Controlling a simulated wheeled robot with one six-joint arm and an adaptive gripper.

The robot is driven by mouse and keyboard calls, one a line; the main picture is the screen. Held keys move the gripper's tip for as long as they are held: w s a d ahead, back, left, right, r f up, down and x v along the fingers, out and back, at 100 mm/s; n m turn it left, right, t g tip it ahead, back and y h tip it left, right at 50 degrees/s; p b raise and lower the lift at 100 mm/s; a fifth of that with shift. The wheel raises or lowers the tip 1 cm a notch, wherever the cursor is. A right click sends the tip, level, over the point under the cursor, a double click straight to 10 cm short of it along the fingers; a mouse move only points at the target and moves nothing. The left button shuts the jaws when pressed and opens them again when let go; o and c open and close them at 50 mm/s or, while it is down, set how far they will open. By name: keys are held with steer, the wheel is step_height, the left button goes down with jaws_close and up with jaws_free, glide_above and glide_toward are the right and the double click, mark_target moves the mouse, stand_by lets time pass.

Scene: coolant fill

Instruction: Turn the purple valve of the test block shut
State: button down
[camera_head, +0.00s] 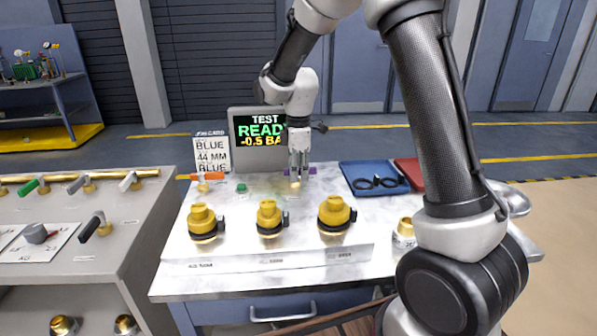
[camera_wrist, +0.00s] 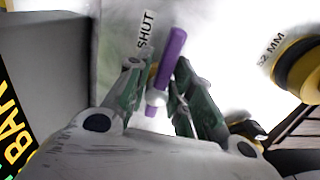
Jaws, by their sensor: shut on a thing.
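The purple valve (camera_head: 312,170) is on the white test block (camera_head: 190,250), at its back right in the head view. Its lever shows purple on the right of my gripper (camera_head: 298,170), lying roughly left to right. In the wrist view the purple lever (camera_wrist: 171,55) runs between the two fingers of my gripper (camera_wrist: 158,78) and sticks out beyond them. The fingers are closed about it near its pivot. A "SHUT" label (camera_wrist: 146,30) is printed beside the lever, to its left. The fingertips hide part of the valve.
An orange valve lever (camera_head: 207,176) and a green button (camera_head: 241,188) stand left of the purple valve. A test screen (camera_head: 258,130) reads "READY". Several yellow-capped fittings line the front. A blue tray (camera_head: 362,168) with black rings lies to the right.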

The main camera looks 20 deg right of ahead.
stand_by(0.3)
steer(key=c, duration=1.5)
jaws_free()
step_height(320, 180, up, 12)
